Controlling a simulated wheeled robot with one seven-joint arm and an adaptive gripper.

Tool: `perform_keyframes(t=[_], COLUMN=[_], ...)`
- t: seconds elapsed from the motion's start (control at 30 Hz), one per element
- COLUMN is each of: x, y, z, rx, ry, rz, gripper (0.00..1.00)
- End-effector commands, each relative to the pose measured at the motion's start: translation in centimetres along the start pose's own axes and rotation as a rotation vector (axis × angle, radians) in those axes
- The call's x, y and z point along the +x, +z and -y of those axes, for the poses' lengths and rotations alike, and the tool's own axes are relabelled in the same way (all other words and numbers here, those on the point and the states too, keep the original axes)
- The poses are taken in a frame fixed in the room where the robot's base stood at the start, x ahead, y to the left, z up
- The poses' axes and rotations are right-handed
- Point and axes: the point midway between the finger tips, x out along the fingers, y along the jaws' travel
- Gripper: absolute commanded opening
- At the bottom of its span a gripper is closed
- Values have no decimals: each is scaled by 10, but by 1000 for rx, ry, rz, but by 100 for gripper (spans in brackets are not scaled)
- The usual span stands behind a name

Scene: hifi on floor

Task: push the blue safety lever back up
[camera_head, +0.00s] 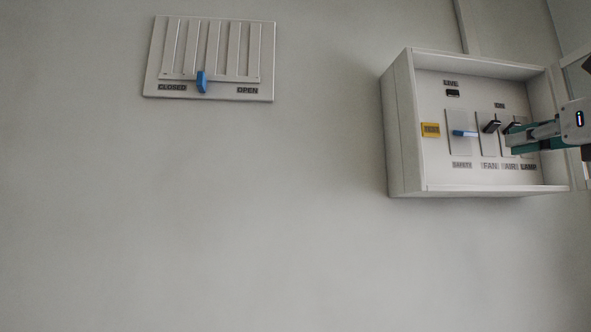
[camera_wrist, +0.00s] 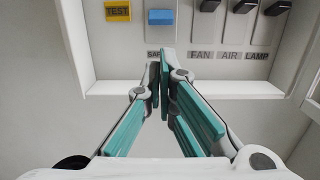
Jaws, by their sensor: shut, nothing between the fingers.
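The blue safety lever (camera_head: 464,133) sits on its pale plate inside the white wall box. In the wrist view the blue lever (camera_wrist: 161,17) sits lower than the black levers to its right. My gripper (camera_head: 509,142) comes in from the right in the head view, in front of the right-hand switches and apart from the blue lever. In the wrist view my gripper (camera_wrist: 160,72) is shut and empty, its tips below the blue lever and covering part of the SAFETY label. The lamp switch is mostly hidden by my gripper in the head view.
The open-fronted box (camera_head: 405,130) has raised side walls and a bottom lip. A yellow TEST label (camera_head: 430,130) is left of the lever, and black fan lever (camera_head: 491,126) is right. A slatted vent panel (camera_head: 152,70) hangs at upper left. The wall between is clear.

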Motion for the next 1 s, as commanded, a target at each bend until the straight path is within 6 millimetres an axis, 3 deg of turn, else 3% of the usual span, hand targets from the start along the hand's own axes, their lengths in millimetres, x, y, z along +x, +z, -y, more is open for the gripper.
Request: perform_keyframes(t=[0.27,0.7,1.0], x=[11,81,100], y=[-1,-1,-1], z=[0,0,-1], rx=[-2,-2,-2], ry=[1,2,1], rz=[-3,-4,-2], gripper=[0,0,0])
